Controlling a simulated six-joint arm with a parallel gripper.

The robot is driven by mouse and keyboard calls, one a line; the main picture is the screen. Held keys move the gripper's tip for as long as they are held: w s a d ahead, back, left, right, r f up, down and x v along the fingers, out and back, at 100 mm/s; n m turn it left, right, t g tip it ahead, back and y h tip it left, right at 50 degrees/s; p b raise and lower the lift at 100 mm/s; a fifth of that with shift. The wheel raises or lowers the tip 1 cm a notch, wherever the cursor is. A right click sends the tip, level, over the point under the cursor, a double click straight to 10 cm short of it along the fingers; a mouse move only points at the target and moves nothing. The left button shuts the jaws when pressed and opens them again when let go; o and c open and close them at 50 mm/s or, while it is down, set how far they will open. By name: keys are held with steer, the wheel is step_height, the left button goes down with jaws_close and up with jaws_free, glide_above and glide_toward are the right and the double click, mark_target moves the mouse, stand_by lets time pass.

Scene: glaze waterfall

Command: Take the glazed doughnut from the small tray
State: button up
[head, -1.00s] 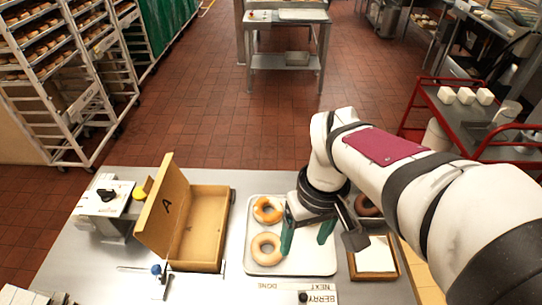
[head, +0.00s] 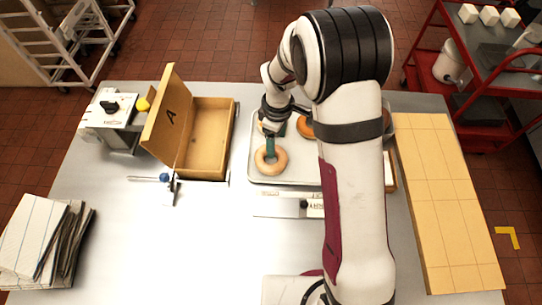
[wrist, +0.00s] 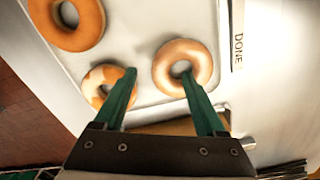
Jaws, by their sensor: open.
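The pale metal tray (head: 254,178) holds several ring doughnuts. A plain glazed doughnut (head: 271,160) lies near its front left; it shows in the wrist view (wrist: 163,78). A patchy-glazed doughnut (wrist: 95,79) lies beside it, mostly hidden by my gripper in the head view. A darker golden doughnut (head: 306,127) lies farther right, also in the wrist view (wrist: 88,35). My gripper (wrist: 158,74) is open and empty, pointing down over the tray. In the wrist view, one green fingertip overlaps the plain doughnut's hole and the other overlaps the patchy one; their height above them is unclear.
An open cardboard box (head: 207,138) marked A stands left of the tray. A label strip (head: 270,205) lies in front. A tan board (head: 440,205) is at right, a paper stack (head: 35,240) at left.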

step_height(320, 180, down, 3)
steer(key=shift+f, duration=0.2)
jaws_close()
steer(key=shift+r, duration=0.2)
